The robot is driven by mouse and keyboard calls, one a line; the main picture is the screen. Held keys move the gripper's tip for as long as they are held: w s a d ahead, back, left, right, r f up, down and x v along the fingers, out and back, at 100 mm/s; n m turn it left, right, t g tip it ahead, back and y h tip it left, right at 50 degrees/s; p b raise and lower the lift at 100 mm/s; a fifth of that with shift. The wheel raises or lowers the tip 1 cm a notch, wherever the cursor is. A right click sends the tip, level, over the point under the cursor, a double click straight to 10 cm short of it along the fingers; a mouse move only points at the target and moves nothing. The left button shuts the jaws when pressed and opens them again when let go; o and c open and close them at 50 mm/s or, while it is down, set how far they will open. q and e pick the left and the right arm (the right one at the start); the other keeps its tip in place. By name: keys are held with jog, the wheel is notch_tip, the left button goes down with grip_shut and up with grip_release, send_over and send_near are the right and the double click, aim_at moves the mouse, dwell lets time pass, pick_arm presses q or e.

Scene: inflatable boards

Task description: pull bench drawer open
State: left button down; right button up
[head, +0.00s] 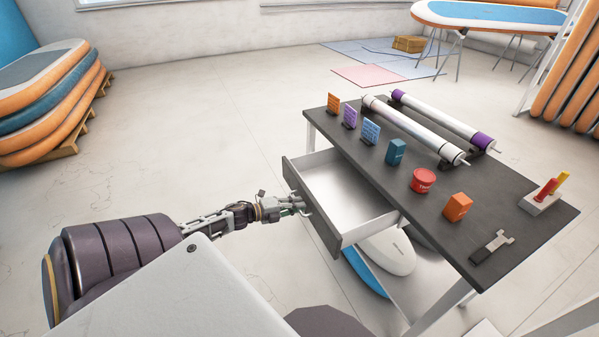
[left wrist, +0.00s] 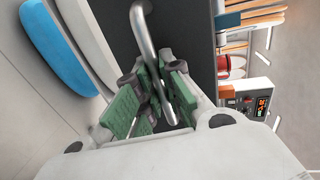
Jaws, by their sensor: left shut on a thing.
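The bench (head: 480,238) has a dark top and pale legs. Its drawer (head: 340,190) is pulled well out on the left side, and its inside looks empty. My left gripper (head: 300,207) is at the drawer's dark front, shut on the handle. In the left wrist view the handle (left wrist: 146,32) is a bent metal bar, and the green pads of my left gripper (left wrist: 160,100) close around it. The part of the bar between the pads is partly hidden. My right gripper is not in view.
Rolls (head: 415,125), small boxes, a red tub (head: 423,181) and a tool (head: 493,246) lie on the bench top. Boards (head: 388,250) lie under the bench. Stacked boards (head: 50,95) stand at the far left. The floor left of the drawer is clear.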

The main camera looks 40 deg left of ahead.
pick_arm(q)
jog(key=shift+s+f, duration=0.1)
dwell(0.3)
jog(key=c, duration=1.8)
grip_release()
jog(key=shift+v, duration=6)
